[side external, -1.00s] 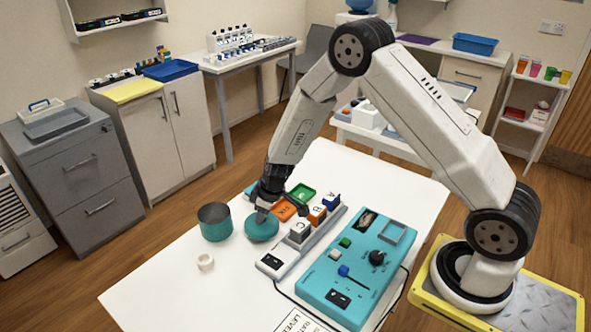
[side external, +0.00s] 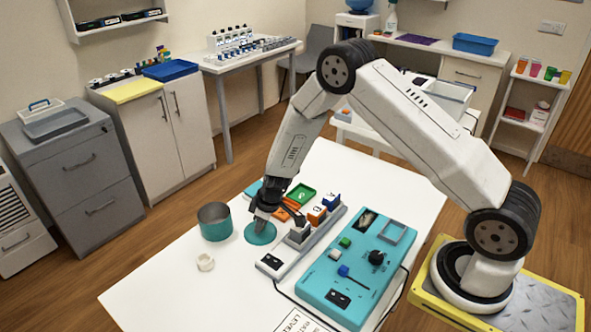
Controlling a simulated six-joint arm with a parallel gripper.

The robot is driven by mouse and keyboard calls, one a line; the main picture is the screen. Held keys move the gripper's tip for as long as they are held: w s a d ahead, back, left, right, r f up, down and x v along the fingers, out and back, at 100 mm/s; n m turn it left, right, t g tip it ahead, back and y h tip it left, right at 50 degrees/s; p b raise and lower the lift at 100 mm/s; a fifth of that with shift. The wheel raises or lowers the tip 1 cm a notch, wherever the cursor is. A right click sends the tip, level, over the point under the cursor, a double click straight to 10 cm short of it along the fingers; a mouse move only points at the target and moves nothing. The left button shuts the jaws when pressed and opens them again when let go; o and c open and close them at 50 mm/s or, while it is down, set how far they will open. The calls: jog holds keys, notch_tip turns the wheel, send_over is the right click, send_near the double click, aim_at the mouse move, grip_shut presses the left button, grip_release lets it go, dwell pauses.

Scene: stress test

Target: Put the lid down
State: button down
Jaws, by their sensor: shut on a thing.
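The teal round lid (side external: 260,233) is at the white table's middle left, directly under my gripper (side external: 262,221). My gripper points down and is shut on the lid's top. The lid looks at or very near the table surface; I cannot tell whether it touches. A teal open pot (side external: 214,222) stands upright to the left of the lid, a small gap apart, with its top uncovered. The fingertips are small and partly dark in this view.
A grey rack (side external: 298,240) with coloured blocks stands close to the lid's right. Green and orange trays (side external: 300,195) lie behind it. A teal control panel (side external: 358,262) is further right. A small cream ring (side external: 205,262) lies in front. The table's front left is clear.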

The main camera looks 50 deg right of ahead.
aim_at(273, 234)
jog(key=shift+f, duration=0.15)
jog(key=shift+c, duration=2.4)
grip_release()
jog(key=v, duration=1.2)
jog(key=s+a+r+m, duration=0.1)
jog(key=s+r, duration=0.3)
jog(key=s, duration=0.5)
jog(key=s+a+r+m+h, duration=0.1)
jog(key=s+r+m, duration=0.2)
jog(key=s, duration=0.6)
jog(key=shift+r+m+g, duration=0.3)
jog(key=shift+r, duration=0.3)
